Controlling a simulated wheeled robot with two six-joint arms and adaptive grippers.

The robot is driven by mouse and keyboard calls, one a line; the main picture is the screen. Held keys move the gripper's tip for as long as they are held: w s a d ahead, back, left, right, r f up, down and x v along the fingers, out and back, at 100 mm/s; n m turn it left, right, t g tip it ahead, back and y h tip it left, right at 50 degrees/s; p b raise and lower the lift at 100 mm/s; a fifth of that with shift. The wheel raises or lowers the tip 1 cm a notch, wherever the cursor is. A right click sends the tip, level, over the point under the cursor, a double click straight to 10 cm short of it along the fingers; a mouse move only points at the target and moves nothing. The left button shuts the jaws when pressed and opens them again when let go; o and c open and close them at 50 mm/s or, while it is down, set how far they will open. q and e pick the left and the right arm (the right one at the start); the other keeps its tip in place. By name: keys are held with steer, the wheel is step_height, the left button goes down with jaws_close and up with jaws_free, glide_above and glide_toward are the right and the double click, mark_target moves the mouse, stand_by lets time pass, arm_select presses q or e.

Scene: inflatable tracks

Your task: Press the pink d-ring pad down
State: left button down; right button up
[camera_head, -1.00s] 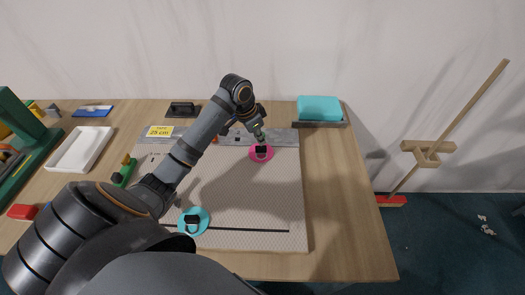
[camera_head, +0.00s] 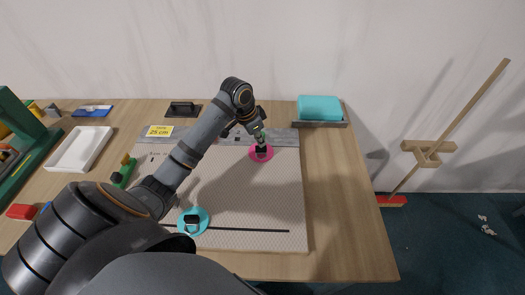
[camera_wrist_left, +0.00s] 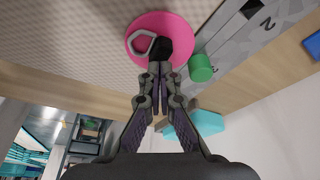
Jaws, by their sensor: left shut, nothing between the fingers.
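The pink d-ring pad (camera_head: 254,157) is a round pink disc lying on the light textured sheet (camera_head: 225,180), near its far edge. In the left wrist view the pad (camera_wrist_left: 180,28) carries a black block and a grey D-shaped ring. My left gripper (camera_head: 262,141) reaches in from the left and points down at the pad. In the left wrist view its fingertips (camera_wrist_left: 160,70) are together and empty, at the pad's edge by the black block. I cannot tell whether they touch the pad. A turquoise pad (camera_head: 204,217) with a similar ring lies nearer.
A green cylinder (camera_wrist_left: 201,68) stands close beside the pink pad. A grey ruled strip (camera_head: 285,137) runs along the sheet's far edge. A turquoise block (camera_head: 319,107) sits in a tray at the back right. A white tray (camera_head: 80,150) is at left. The table's right side is clear.

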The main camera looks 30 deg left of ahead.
arm_select(q)
steer(key=shift+f, duration=0.2)
steer(key=shift+f+p, duration=0.1)
steer(key=shift+p, duration=0.35)
stand_by(0.7)
steer(key=shift+s, duration=0.1)
stand_by(0.6)
step_height(320, 180, up, 7)
steer(key=p, duration=0.8)
steer(key=shift+p, duration=0.4)
stand_by(0.4)
